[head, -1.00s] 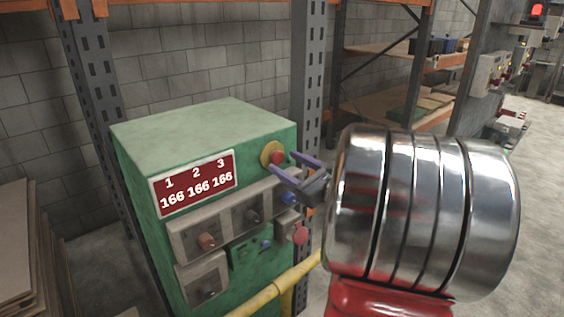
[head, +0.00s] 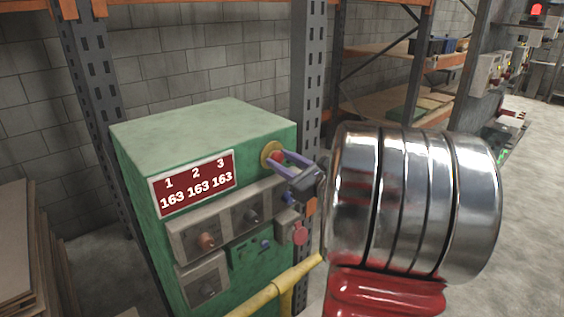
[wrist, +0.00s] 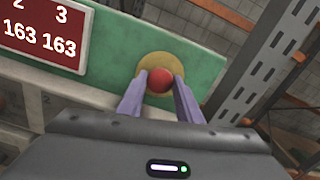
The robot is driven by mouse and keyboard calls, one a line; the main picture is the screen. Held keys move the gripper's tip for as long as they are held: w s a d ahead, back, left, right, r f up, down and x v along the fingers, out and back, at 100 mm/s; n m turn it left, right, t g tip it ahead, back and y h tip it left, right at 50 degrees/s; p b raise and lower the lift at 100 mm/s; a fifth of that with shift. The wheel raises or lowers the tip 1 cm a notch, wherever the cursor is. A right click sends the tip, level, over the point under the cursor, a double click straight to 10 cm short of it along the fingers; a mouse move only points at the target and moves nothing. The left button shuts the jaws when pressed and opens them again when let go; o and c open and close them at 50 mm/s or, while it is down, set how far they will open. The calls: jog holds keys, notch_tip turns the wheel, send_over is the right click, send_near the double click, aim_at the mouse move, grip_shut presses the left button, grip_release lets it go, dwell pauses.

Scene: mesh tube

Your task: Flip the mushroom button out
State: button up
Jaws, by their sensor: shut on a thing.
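The mushroom button (wrist: 160,81) is a red dome on a round yellow plate (wrist: 178,62) at the upper right of the green box's front. In the head view the button (head: 276,157) is partly covered by my gripper's fingers. My gripper (head: 279,157) reaches it from the right with its two purple fingers. In the wrist view my gripper (wrist: 160,80) has one finger on each side of the button, shut on it. The button's far side and stem are hidden.
The green box (head: 205,125) carries a red display (head: 195,184) reading 163 three times. Knobs and a second red button (head: 299,233) sit below. A yellow rail (head: 270,292) runs in front. A grey rack post (head: 309,80) stands behind, close to the right.

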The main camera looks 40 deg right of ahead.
grip_shut()
jog(key=shift+s, duration=0.85)
jog(key=o, duration=0.8)
grip_release()
jog(key=shift+s, duration=0.1)
jog(key=s, duration=1.3)
jog(key=shift+s+a, duration=0.3)
jog(key=shift+s, duration=0.05)
